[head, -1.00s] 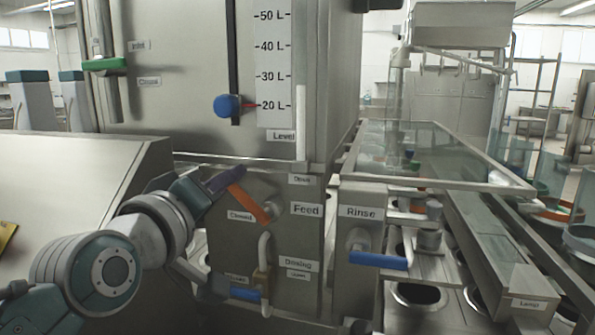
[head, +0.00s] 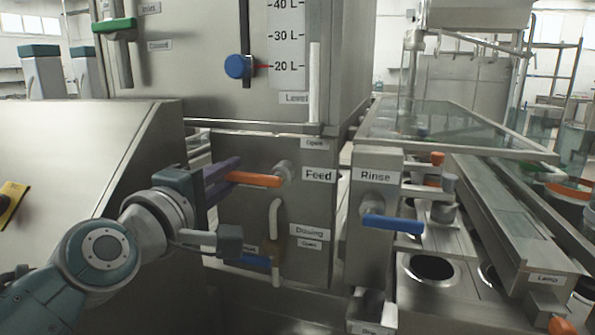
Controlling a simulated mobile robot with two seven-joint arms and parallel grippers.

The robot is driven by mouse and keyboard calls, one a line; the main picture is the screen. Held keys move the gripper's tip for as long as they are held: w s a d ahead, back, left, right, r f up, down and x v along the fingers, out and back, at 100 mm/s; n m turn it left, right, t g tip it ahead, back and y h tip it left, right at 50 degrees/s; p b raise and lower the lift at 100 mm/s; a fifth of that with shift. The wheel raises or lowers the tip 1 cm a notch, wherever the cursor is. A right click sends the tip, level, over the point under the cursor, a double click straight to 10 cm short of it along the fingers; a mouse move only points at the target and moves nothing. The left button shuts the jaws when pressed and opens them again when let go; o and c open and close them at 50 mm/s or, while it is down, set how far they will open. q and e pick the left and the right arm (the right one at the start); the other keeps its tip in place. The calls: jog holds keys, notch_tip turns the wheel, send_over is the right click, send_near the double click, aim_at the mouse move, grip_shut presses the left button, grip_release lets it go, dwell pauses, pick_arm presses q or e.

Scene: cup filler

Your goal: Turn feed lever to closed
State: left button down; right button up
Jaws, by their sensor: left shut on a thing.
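The orange feed lever (head: 258,180) lies about level and points left from its pivot (head: 283,171), beside the "Feed" label (head: 319,175). My left gripper (head: 232,177) comes in from the left, with its purple fingers shut around the lever's free left end. An "Open" label (head: 314,143) sits above the lever on the panel. The "Closed" label of this lever does not show; it appears to be behind the lever or the fingers. My right gripper is not in view.
Below are a blue dosing lever (head: 256,259) and a grey block on a rod near my left wrist. The blue rinse lever (head: 393,224) juts out to the right. The level knob (head: 238,66) is above, and the slanted metal cover (head: 80,150) stands at left.

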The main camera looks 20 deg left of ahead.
pick_arm(q)
jog(key=shift+f, duration=0.2)
dwell(0.4)
jog(key=c, duration=0.8)
grip_release()
jog(key=shift+r, duration=0.1)
jog(key=shift+s, duration=0.15)
jog(key=s, duration=0.9)
jog(key=shift+s+a, duration=0.2)
jog(key=shift+s, duration=0.15)
